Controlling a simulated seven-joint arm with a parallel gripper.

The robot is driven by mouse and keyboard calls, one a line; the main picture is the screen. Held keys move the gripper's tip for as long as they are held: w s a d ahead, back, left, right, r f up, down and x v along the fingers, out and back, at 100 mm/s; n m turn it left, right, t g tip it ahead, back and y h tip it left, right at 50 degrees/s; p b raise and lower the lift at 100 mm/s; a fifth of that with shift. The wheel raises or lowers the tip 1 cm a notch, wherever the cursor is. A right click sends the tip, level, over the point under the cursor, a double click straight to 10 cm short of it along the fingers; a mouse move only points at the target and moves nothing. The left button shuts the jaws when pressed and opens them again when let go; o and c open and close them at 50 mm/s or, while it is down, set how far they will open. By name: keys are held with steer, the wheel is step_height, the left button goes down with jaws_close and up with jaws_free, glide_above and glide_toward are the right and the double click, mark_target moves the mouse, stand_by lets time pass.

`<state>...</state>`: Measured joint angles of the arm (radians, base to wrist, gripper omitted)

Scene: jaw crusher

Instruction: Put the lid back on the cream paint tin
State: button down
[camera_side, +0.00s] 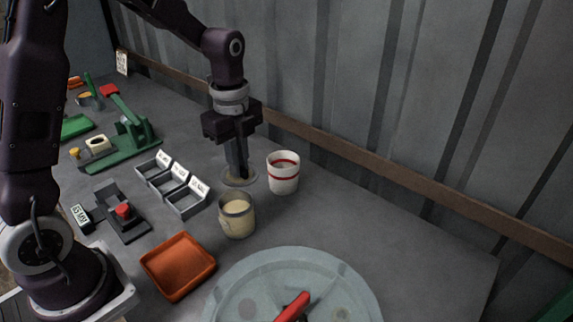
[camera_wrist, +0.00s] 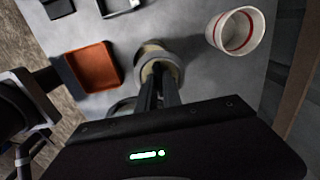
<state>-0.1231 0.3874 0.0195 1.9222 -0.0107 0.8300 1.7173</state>
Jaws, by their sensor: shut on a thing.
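The cream paint tin (camera_side: 237,218) stands upright and open on the bench, with cream paint showing inside. My gripper (camera_side: 238,176) points down behind the tin in the side view. It is shut on the lid (camera_side: 229,181), a round, pale disc lying about level. The lid is apart from the tin in the picture; I cannot tell whether it touches the bench. In the wrist view my fingers (camera_wrist: 158,85) reach down over round, cream-grey shapes, where lid and tin are hard to tell apart and partly hidden.
A white cup with a red band (camera_side: 284,173) stands close right of the lid. An orange tray (camera_side: 178,266), grey open boxes (camera_side: 186,199) and a large pale round plate (camera_side: 240,282) surround the tin. The ribbed wall with a brown rail (camera_side: 350,158) runs behind. The bench at right is clear.

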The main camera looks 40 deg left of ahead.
steer(key=shift+s+a, duration=0.25)
steer(key=shift+s, duration=0.45)
steer(key=shift+s+f, duration=0.15)
steer(key=shift+s, duration=0.05)
step_height(320, 180, down, 6)
steer(key=shift+f, duration=0.15)
stand_by(1.3)
steer(key=c, duration=1.4)
jaws_free()
steer(key=shift+c, duration=0.2)
steer(key=o, duration=0.5)
